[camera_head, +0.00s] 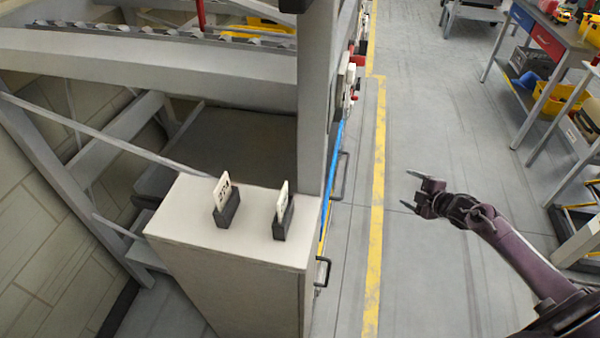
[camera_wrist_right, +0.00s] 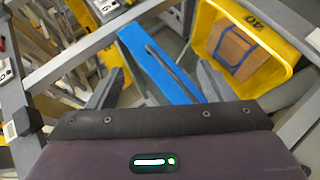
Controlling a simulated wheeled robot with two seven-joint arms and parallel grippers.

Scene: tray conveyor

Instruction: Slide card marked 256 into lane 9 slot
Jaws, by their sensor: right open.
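Two white cards stand upright in small black holders on top of a pale cabinet (camera_head: 240,250). The left card (camera_head: 222,190) has dark marks that are too small to read. The right card (camera_head: 282,202) is seen nearly edge-on, so I cannot tell which is 256. Small white plates (camera_head: 349,85) hang on the conveyor frame's aisle side; I cannot tell which is lane 9. My right gripper (camera_head: 409,188) is open and empty over the aisle, right of the cabinet and well apart from the cards. My left gripper is not in view.
The grey conveyor frame (camera_head: 315,100) rises behind the cabinet. Dark handles (camera_head: 322,272) stick out on its aisle side. The aisle floor (camera_head: 430,270) is clear beside a yellow line. A workbench (camera_head: 548,40) stands far right. A yellow bin (camera_wrist_right: 285,75) holds a brown box.

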